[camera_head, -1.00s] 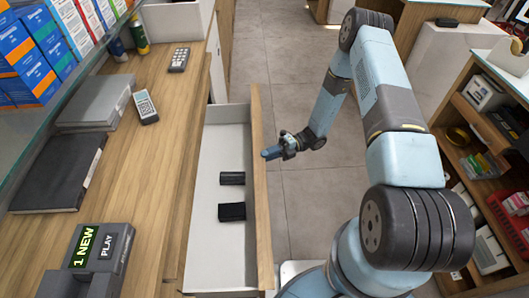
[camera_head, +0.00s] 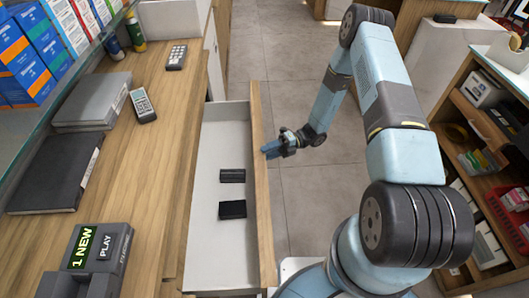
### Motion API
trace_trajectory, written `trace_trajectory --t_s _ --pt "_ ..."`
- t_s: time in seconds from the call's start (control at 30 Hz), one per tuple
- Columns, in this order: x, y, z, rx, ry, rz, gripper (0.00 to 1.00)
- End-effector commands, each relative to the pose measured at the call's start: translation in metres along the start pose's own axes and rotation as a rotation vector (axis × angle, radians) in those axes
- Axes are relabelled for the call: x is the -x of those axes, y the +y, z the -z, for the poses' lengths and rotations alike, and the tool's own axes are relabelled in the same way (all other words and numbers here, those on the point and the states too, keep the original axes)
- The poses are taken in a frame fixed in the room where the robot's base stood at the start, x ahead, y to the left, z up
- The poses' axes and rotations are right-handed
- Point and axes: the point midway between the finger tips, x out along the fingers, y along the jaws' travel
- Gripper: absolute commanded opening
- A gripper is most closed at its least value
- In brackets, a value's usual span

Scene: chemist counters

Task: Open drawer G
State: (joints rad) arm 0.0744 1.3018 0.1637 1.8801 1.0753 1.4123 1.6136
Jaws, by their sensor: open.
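A drawer (camera_head: 212,262) with white inside and a wooden front stands pulled out from under the wooden counter. Two small black items (camera_head: 232,209) lie on its floor. No letter shows on the part of the drawer in view, so I cannot tell whether it is drawer G. My gripper (camera_head: 272,151) is at the outer side of the drawer's wooden front, near its top edge. It is open, with no object seen in it. I cannot tell whether a finger touches the front.
The counter (camera_head: 160,170) carries an answering machine (camera_head: 95,250), a phone (camera_head: 142,104), a dark binder (camera_head: 55,172) and boxes on a glass shelf. A shelf unit (camera_head: 480,130) stands at right. Tiled floor (camera_head: 300,60) between them is clear.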

Motion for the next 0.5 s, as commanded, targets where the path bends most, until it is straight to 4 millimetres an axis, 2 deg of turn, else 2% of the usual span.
trace_trajectory --t_s 0.17,0.5 --pt "0.01 0.0 0.0 0.001 -0.001 -0.001 0.44" --pt "0.073 -0.001 0.0 0.001 -0.003 0.0 0.44"
